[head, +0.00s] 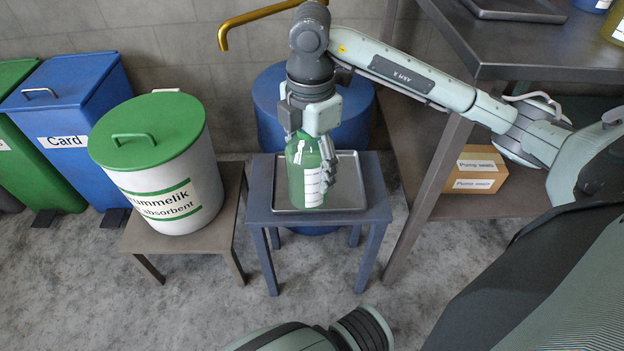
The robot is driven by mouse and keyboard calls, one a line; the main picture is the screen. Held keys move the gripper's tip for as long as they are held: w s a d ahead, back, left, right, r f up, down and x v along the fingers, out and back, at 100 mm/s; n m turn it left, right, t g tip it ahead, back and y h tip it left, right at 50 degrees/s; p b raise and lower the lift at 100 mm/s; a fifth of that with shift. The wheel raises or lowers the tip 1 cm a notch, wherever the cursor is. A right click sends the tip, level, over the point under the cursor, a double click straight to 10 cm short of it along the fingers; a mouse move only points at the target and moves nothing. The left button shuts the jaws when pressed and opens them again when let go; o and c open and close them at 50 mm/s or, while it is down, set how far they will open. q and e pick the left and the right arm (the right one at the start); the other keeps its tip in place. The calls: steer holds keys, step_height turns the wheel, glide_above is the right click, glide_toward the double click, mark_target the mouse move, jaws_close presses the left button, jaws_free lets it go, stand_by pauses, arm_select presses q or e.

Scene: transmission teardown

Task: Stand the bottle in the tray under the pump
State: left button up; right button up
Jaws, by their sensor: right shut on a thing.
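A green bottle (299,172) with a white label is upright at the grey metal tray (347,195) on a small blue-grey table (258,196). My right gripper (318,150) comes down from above and is shut on the bottle, with its fingers on the right side of it. The bottle's base is over the tray; I cannot tell whether it touches the tray floor. The brass pump spout (262,13) curves down at the top, up and left of my right gripper. At the bottom edge a part of my left arm shows, but its gripper fingers do not.
A blue drum (268,100) stands behind the small table. A white bin with a green lid (150,130) stands on a stool at the left. A steel workbench (500,45) with a cardboard box (478,172) on its lower shelf is at the right.

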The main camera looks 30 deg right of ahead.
steer(key=m, duration=0.3)
steer(key=shift+w+d+f, duration=0.15)
steer(key=shift+d+f, duration=0.15)
steer(key=shift+w+d+f+m, duration=0.15)
steer(key=shift+m, duration=0.15)
arm_select(q)
steer(key=shift+w+r+b, duration=0.25)
steer(key=shift+r+b, duration=0.1)
steer(key=shift+r, duration=0.8)
arm_select(e)
steer(key=shift+w+d+f, duration=1.25)
steer(key=shift+w+f, duration=0.15)
steer(key=shift+f, duration=0.4)
steer(key=shift+w+d+f, duration=1.3)
steer(key=shift+w+f, duration=0.1)
steer(key=shift+f, duration=0.35)
steer(key=shift+w+d+f, duration=1.25)
steer(key=shift+w+f, duration=0.15)
steer(key=shift+f, duration=0.4)
steer(key=shift+f, duration=0.1)
steer(key=o, duration=1.2)
steer(key=shift+c, duration=0.2)
arm_select(q)
steer(key=shift+s, duration=0.1)
steer(key=shift+r, duration=0.1)
